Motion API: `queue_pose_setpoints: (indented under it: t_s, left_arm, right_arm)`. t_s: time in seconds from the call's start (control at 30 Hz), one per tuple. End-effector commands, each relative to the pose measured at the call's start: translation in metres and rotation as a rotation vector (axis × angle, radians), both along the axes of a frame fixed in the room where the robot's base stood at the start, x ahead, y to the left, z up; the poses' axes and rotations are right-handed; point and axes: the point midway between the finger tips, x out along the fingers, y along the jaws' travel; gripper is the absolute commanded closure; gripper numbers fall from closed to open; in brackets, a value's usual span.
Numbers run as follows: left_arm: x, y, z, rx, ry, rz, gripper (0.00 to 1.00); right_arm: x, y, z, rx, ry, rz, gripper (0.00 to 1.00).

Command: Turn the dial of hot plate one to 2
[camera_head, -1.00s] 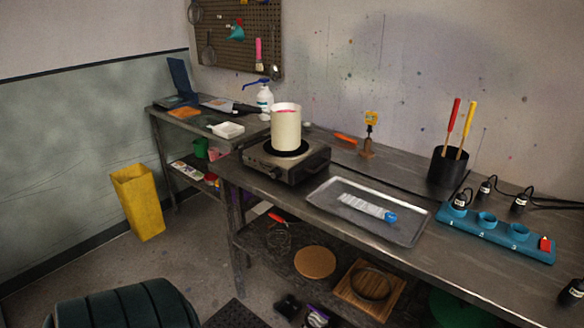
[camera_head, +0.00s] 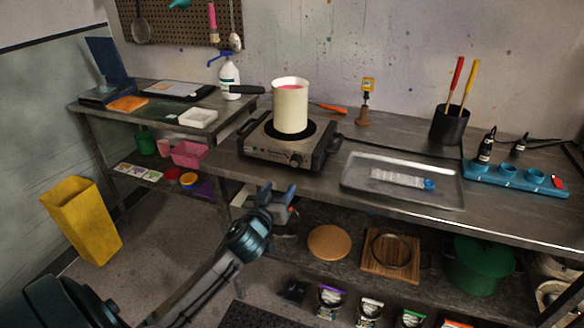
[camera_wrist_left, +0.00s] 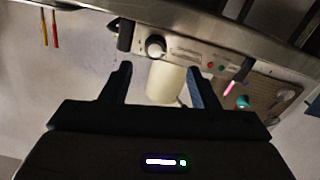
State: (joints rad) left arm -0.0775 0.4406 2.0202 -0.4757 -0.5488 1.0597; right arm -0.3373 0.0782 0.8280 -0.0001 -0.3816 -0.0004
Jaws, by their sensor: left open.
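The hot plate (camera_head: 262,150) stands near the left end of the workbench, with a white pot (camera_head: 290,108) of pink contents on it. Its dial (camera_head: 297,160) is a round knob on the right part of the front panel; its setting is too small to read. My left gripper (camera_head: 280,190) is open and empty, below and in front of the panel. In the left wrist view, which looks upside down, the dial (camera_wrist_left: 155,46) shows just beyond and between the finger tips (camera_wrist_left: 158,70), apart from them. My right gripper is not in view.
A metal tray (camera_head: 360,190) lies to the right of the hot plate, with a blue bottle holder (camera_head: 520,180) beyond it. A black cup (camera_head: 449,128) holds two handled tools. The bench's front edge is close to my gripper. A yellow bin (camera_head: 80,220) stands at left.

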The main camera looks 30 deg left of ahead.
Motion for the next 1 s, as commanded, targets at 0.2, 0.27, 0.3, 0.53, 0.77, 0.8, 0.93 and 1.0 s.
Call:
queue_pose_setpoints:
  t_s: [0.2,0.27,0.3,0.53,0.77,0.8,0.93,1.0]
  left_arm:
    - [0.018,0.003,0.012,-0.007,-0.020,-0.001,0.45]
    - [0.028,0.005,0.013,-0.007,-0.021,0.000,0.45]
    - [0.036,0.007,0.013,-0.008,-0.020,0.000,0.45]
    - [0.078,0.017,0.013,-0.007,-0.019,-0.001,0.45]
    - [0.100,0.022,0.010,-0.006,-0.019,-0.002,0.45]
    - [0.102,0.023,0.010,-0.005,-0.019,-0.003,0.45]
    - [0.104,0.023,0.009,-0.005,-0.017,-0.002,0.45]
    - [0.104,0.023,0.009,-0.005,-0.017,-0.002,0.45]
  right_arm:
    - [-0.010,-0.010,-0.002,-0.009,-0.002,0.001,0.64]
    - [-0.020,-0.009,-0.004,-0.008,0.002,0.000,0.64]
    - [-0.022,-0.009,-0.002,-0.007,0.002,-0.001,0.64]
    - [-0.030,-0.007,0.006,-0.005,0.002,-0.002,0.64]
    - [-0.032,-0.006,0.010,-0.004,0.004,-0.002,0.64]
    - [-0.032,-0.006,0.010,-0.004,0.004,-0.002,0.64]
    - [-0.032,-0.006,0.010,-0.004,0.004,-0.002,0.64]
    - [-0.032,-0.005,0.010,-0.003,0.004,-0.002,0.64]
